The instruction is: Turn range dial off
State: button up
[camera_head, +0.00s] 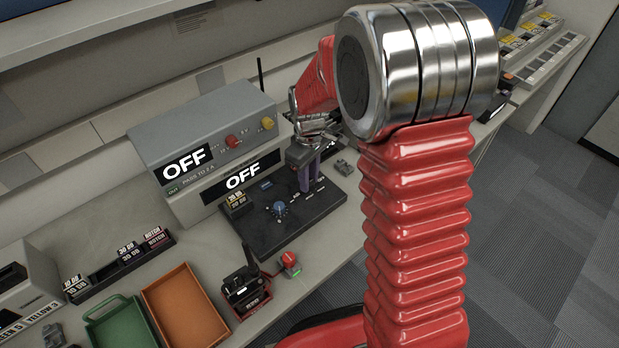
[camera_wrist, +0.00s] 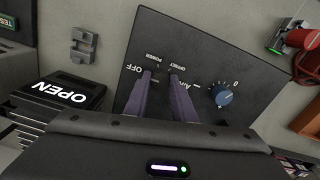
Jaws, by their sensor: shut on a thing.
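A black control panel (camera_head: 305,212) lies on the counter in front of a grey box. My gripper (camera_head: 307,186) points down at its far right part with purple fingers. In the wrist view my gripper (camera_wrist: 162,74) has both fingers close together, shut on a small control whose body they hide. White lettering around the fingertips includes "OFF", "POWER" and "OFFSET". I cannot read which dial this is. A blue knob (camera_wrist: 219,95) with a "0" mark beside it sits apart from the fingers; it also shows in the head view (camera_head: 280,208).
The grey box (camera_head: 205,120) has two displays reading "OFF" and red and yellow knobs. A green tray (camera_head: 112,317), an orange tray (camera_head: 180,305) and a black device (camera_head: 245,288) stand at the front left. A black box marked "OPEN" (camera_wrist: 66,94) lies beside the panel.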

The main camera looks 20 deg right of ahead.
jog(key=o, duration=1.1)
jog(key=shift+c, duration=0.2)
notch_tip(320, 180, up, 14)
jog(key=shift+w+f, duration=0.1)
jog(key=shift+f, duration=0.05)
jog(key=s+r+m+t, duration=0.2)
jog(key=s+r+m, duration=0.1)
jog(key=s, duration=0.8)
jog(key=s+r+m+t, duration=0.3)
jog(key=s+r+m, duration=0.1)
jog(key=s, duration=0.8)
jog(key=shift+r+t, duration=0.3)
jog(key=shift+r, duration=0.15)
